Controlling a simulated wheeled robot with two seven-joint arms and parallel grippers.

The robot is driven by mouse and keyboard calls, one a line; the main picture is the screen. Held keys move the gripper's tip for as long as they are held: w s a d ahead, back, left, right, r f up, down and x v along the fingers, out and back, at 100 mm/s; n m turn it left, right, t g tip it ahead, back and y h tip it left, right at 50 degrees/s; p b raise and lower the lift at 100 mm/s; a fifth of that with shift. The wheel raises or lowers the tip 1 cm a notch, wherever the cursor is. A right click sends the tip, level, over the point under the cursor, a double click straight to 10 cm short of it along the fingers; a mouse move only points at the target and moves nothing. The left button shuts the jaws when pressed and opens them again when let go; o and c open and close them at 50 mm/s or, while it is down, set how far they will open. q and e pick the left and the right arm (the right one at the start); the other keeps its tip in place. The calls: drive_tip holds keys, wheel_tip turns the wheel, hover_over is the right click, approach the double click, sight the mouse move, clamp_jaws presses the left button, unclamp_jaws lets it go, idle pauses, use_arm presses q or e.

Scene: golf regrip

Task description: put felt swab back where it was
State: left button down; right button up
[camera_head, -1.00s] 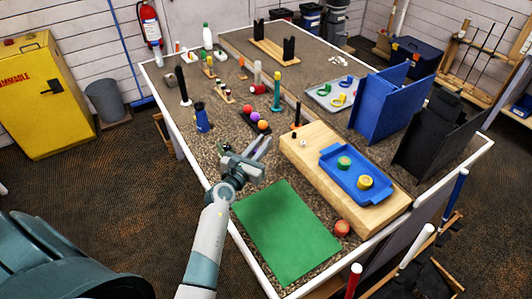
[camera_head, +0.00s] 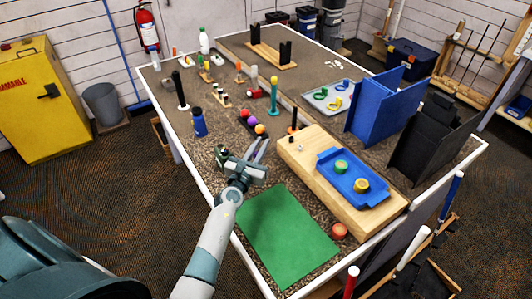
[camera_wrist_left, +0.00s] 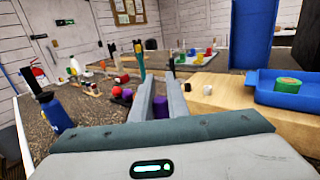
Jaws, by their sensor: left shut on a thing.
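My left gripper (camera_head: 262,147) is over the table, just beyond the green mat (camera_head: 286,236) and left of the wooden board. In the left wrist view its two fingers (camera_wrist_left: 160,98) point forward, close together. A small purple piece (camera_wrist_left: 160,107) shows between them; I take it for the felt swab. Most of it is hidden by the fingers, and its full shape cannot be told. My right gripper is not in view.
A blue bottle (camera_head: 198,124) stands left of the gripper. Several balls (camera_head: 252,121) sit in a row beyond it. To the right, a wooden board (camera_head: 310,178) bears a blue tray (camera_head: 340,190). Blue (camera_head: 377,108) and black panels stand further right. The green mat is clear.

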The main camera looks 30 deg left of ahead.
use_arm(q)
drive_tip(key=w+a+f+b, duration=0.2)
drive_tip(key=w+f+b, duration=0.2)
drive_tip(key=w, duration=0.5)
drive_tip(key=shift+f, duration=0.8)
drive_tip(key=shift+f+b, duration=0.7)
drive_tip(key=shift+f, duration=0.8)
drive_tip(key=shift+a+f, duration=0.1)
drive_tip(key=shift+f, duration=0.4)
